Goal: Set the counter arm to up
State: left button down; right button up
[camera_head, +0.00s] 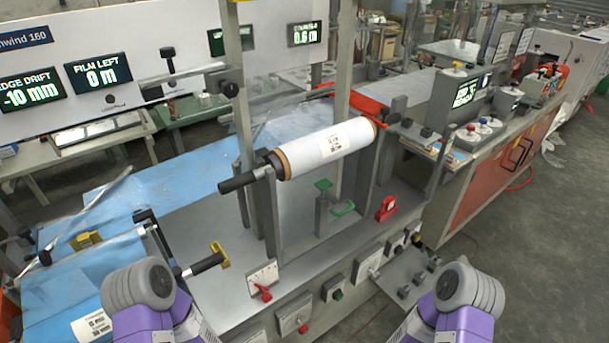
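No part is labelled as the counter arm, and I cannot tell for sure which one it is. A grey bar with black knobs (190,73) runs roughly level at the upper left, in front of the display board. A small grey lever with a red knob (264,292) sits on a white marked plate on the front of the machine, its knob low. My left arm shows at the bottom left and my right arm at the bottom right, in grey and purple. Neither gripper's fingertips can be seen, and both arms appear apart from these parts.
A white film roll (328,146) sits between uprights above the grey deck (205,225). A black handle with a yellow end (207,264) and a button panel (405,278) stick out near my arms. Displays read FILM LEFT 0 m (98,73) and 0.6 m (304,33).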

aim_at(25, 231)
jog(key=z, duration=0.4)
jog(key=k, duration=0.65)
jog(key=u, duration=0.75)
